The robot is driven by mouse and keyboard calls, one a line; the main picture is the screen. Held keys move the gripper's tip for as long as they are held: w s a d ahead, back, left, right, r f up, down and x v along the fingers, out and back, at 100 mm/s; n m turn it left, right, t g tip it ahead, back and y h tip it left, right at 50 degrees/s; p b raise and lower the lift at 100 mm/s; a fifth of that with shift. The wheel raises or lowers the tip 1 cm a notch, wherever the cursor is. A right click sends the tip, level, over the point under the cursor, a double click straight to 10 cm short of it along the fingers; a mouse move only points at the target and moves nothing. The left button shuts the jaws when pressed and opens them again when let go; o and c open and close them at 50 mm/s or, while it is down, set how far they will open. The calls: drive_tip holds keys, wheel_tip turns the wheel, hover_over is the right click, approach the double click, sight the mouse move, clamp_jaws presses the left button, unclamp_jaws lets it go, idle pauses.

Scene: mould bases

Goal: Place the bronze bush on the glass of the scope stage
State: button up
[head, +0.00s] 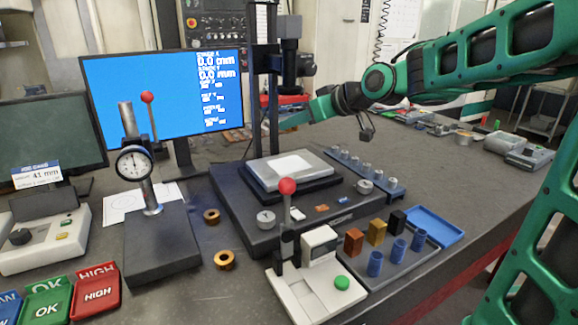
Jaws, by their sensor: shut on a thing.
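A bronze-coloured bush (225,260) lies on the bench in front of the scope stage, right of the dial gauge stand. A second, similar bush (211,215) lies behind it; I cannot tell which one the task means. The scope stage (258,172) stands mid-bench on a dark base, with a pale, bright glass (290,166) on top. The glass looks bare. My gripper (367,136) is in the air behind and to the right of the stage, apart from the glass. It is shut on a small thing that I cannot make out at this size.
The scope column (274,120) rises behind the stage. A dial gauge stand (160,245) is at left, a red-knobbed white press (318,285) in front. Blocks and blue cups stand on a tray (385,275) at right. A rack of small pins (390,187) borders the stage.

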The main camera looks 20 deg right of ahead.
sight(295, 167)
drive_tip(key=shift+a+f, duration=0.1)
drive_tip(key=shift+f, duration=4.9)
drive_tip(key=o, duration=1.2)
drive_tip(key=shift+f, duration=0.1)
drive_tip(key=v, duration=1.2)
drive_tip(key=shift+s, duration=0.1)
drive_tip(key=shift+s, duration=0.1)
